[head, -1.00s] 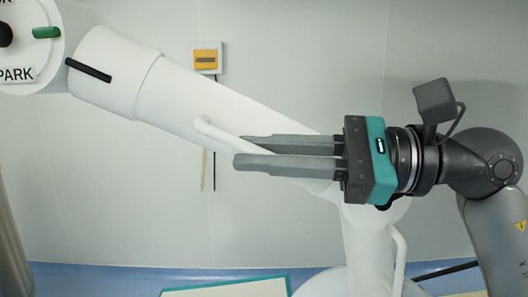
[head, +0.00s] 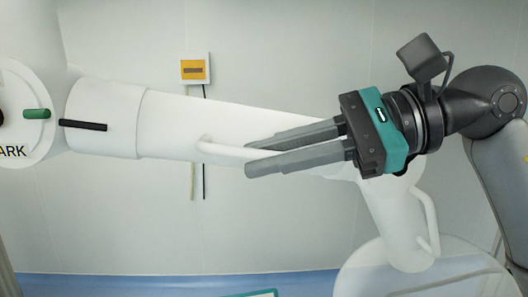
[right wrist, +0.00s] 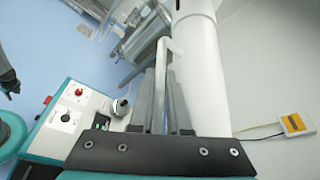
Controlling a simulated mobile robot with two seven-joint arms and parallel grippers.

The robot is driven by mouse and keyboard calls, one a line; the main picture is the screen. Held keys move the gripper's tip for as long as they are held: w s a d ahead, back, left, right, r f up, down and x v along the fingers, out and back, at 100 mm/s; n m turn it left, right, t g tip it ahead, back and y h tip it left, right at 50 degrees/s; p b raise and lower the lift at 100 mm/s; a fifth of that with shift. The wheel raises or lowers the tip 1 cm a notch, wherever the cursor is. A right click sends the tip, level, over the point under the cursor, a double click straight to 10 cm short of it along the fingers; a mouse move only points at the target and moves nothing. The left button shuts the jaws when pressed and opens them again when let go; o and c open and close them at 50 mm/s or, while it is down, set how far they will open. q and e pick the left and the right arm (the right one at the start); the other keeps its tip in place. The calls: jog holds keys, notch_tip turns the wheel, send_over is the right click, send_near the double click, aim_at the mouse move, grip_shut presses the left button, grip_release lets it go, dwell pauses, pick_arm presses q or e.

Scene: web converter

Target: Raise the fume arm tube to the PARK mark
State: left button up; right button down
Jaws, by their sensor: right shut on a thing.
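The white fume arm tube (head: 180,118) runs from a round white disc (head: 38,140) at the left of the head view to a joint at the right, and is nearly level. A black bar (head: 83,125) on its collar points towards a green mark (head: 37,113) on the disc, slightly below it. The PARK lettering (head: 14,151), partly cut off, is under the green mark. My right gripper (head: 248,158) is shut on the tube's white handle (head: 222,149). The handle (right wrist: 160,75) also shows between the fingers in the right wrist view, beside the tube (right wrist: 203,75). My left gripper is out of view.
A yellow and white wall box (head: 195,70) with hanging cords is behind the tube. A second white arm section with its own handle (head: 428,215) slopes down at the right. The right wrist view shows a control box with a red knob (right wrist: 79,92) at the left.

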jog(key=shift+h, duration=0.9)
jog(key=shift+d+r+p, duration=0.15)
jog(key=shift+r+p, duration=1.1)
jog(key=shift+r, duration=0.15)
jog(key=shift+d+r+p, duration=0.1)
jog(key=shift+r+p, duration=1.15)
jog(key=shift+r, duration=0.15)
jog(key=shift+f, duration=0.1)
jog(key=c, duration=0.9)
grip_release()
jog(key=shift+f, duration=0.15)
jog(key=shift+d, duration=0.1)
jog(key=shift+d, duration=0.3)
jog(key=b+v, duration=0.1)
jog(key=v, duration=0.8)
jog(key=b+v, duration=0.1)
jog(key=v, duration=0.4)
jog(key=shift+d+r+b, duration=0.1)
jog(key=shift+r+b, duration=0.2)
jog(key=shift+r, duration=0.15)
